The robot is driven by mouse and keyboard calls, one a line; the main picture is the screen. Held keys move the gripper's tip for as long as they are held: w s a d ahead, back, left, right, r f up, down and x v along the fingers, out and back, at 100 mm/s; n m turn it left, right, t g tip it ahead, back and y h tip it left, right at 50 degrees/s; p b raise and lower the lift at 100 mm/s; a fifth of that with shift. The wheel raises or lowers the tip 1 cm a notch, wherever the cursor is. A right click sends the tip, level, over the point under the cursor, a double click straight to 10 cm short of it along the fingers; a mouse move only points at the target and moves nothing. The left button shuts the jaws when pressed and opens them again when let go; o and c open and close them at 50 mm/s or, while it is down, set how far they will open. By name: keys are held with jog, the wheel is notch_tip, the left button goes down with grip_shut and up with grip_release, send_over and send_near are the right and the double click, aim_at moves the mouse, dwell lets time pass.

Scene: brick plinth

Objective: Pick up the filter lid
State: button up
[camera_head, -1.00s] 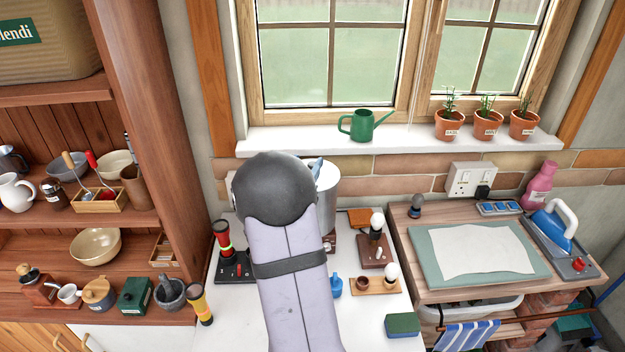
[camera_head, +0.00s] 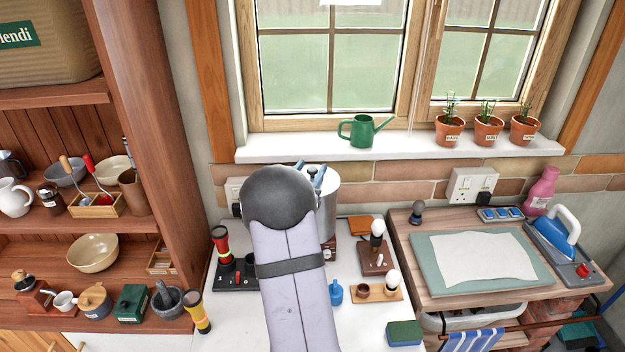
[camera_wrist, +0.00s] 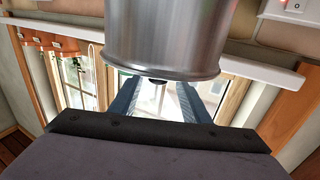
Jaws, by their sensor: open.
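The filter is a tall silvery metal cylinder (camera_head: 327,215) on the white counter, partly hidden behind my arm in the head view. It also hangs into the top of the wrist view (camera_wrist: 165,35), where the picture is upside down. The filter lid (camera_head: 328,173) shows as its pale top in the head view. A small dark knob (camera_wrist: 158,82) on the lid shows in the wrist view. My gripper (camera_wrist: 158,92) is open, with one blue finger on each side of the knob. Whether the fingers touch it cannot be told. The blue fingertips (camera_head: 311,173) also show by the filter's top.
A window sill with a green watering can (camera_head: 362,131) and potted plants (camera_head: 488,131) runs behind the filter. A flashlight stand (camera_head: 235,272) is to the left. Wooden blocks with bulbs (camera_head: 376,258) stand right. The counter's front is partly clear.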

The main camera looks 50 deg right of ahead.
jog(key=shift+p+x, duration=1.5)
jog(key=shift+x, duration=0.4)
jog(key=shift+w+d+f, duration=0.15)
jog(key=shift+d+f, duration=0.05)
jog(key=shift+d, duration=0.5)
grip_shut()
